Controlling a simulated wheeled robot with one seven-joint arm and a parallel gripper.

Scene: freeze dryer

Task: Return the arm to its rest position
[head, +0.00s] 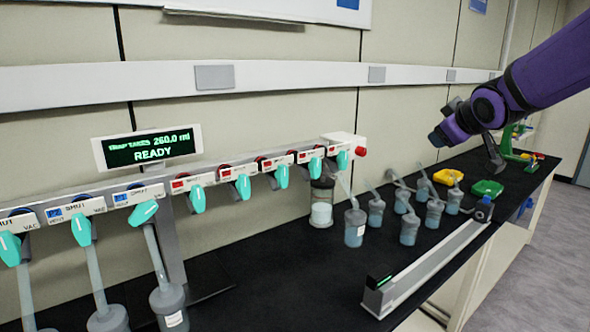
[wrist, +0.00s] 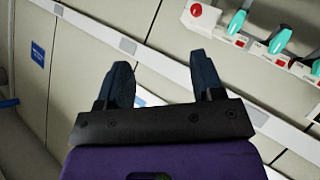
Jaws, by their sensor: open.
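My purple arm reaches in from the right edge of the head view, with its dark wrist raised above the far part of the black bench (head: 265,290). My gripper (head: 437,138) is at the arm's end, apart from the bench and everything on it. In the wrist view my gripper (wrist: 165,85) shows two dark fingers spread apart, with nothing between them but the wall behind. The freeze dryer's manifold with teal valve handles (head: 243,186) runs along the wall at the left. It also shows at the upper right of the wrist view (wrist: 280,40).
Several grey flasks (head: 355,228) stand mid-bench. A yellow tray (head: 448,176) and a green tray (head: 487,188) lie beyond them. A long rail (head: 430,270) runs along the front edge. A display (head: 147,148) reads READY. The air around my gripper looks clear.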

